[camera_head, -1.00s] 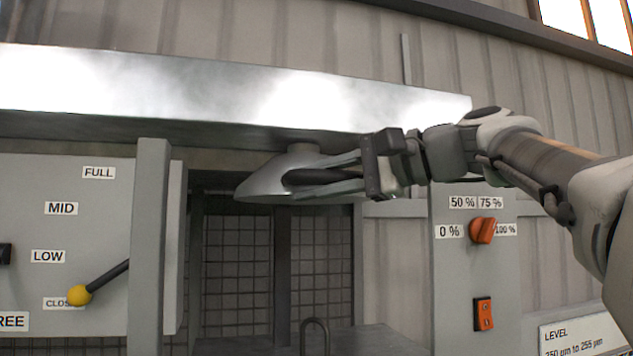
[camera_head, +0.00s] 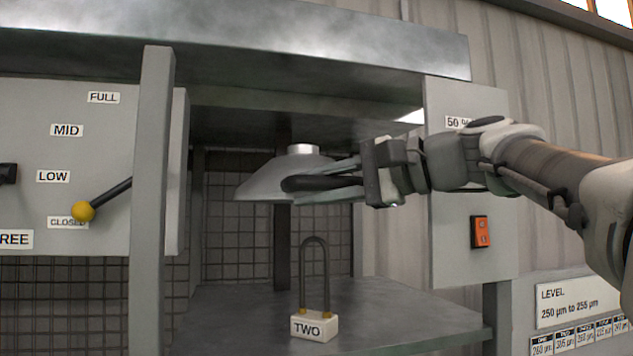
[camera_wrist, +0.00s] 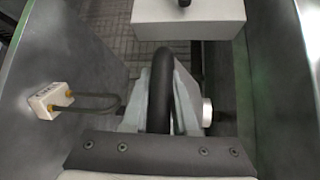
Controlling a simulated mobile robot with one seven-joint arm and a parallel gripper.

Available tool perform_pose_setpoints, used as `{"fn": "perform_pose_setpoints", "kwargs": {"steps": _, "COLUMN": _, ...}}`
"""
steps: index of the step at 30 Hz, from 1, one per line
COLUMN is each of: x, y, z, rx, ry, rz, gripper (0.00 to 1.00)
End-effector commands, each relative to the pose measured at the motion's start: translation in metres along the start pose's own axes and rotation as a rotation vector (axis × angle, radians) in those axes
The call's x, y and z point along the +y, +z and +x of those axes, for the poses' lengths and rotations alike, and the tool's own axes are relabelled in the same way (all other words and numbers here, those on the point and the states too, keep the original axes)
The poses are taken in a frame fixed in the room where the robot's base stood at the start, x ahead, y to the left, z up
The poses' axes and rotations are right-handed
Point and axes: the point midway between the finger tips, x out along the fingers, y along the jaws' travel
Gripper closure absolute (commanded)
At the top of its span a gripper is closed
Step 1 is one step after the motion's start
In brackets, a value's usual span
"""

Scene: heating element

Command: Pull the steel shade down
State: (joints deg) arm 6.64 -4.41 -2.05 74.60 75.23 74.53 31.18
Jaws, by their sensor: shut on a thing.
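The steel shade (camera_head: 262,183) is a grey cone with a short bright neck on top. It is below the metal hood (camera_head: 250,35) and above the shelf, inside the bay. My gripper (camera_head: 325,182) comes from the right and is shut on the shade's black curved handle (camera_head: 300,183). In the wrist view, the dark handle (camera_wrist: 160,88) lies between the two pale fingers (camera_wrist: 160,100). The fingers hide part of the shade's right side.
A block marked TWO (camera_head: 314,327) with a tall dark loop stands on the shelf (camera_head: 400,320) below the shade. A grey post (camera_head: 152,200) and a lever with a yellow knob (camera_head: 83,211) by CLOSED are left. A panel with an orange switch (camera_head: 480,232) is right, near my arm.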

Motion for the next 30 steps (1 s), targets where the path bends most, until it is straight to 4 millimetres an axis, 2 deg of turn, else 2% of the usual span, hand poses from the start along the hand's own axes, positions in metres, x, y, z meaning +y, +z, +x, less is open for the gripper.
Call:
{"fn": "perform_pose_setpoints", "kwargs": {"steps": 1, "x": 0.005, "y": 0.000, "z": 0.001, "rx": -0.001, "ry": 0.002, "rz": 0.001, "gripper": 1.00}}
{"fn": "perform_pose_setpoints", "kwargs": {"steps": 11, "x": 0.008, "y": -0.002, "z": 0.001, "rx": -0.002, "ry": 0.009, "rz": 0.005, "gripper": 1.00}}
{"fn": "perform_pose_setpoints", "kwargs": {"steps": 12, "x": 0.009, "y": -0.002, "z": 0.002, "rx": -0.002, "ry": 0.010, "rz": 0.005, "gripper": 0.71}}
{"fn": "perform_pose_setpoints", "kwargs": {"steps": 17, "x": 0.008, "y": -0.002, "z": 0.002, "rx": -0.002, "ry": 0.007, "rz": 0.005, "gripper": 0.43}}
{"fn": "perform_pose_setpoints", "kwargs": {"steps": 26, "x": 0.005, "y": -0.001, "z": 0.000, "rx": 0.000, "ry": 0.002, "rz": 0.002, "gripper": 0.43}}
{"fn": "perform_pose_setpoints", "kwargs": {"steps": 30, "x": 0.005, "y": -0.002, "z": -0.012, "rx": 0.003, "ry": 0.001, "rz": 0.001, "gripper": 0.43}}
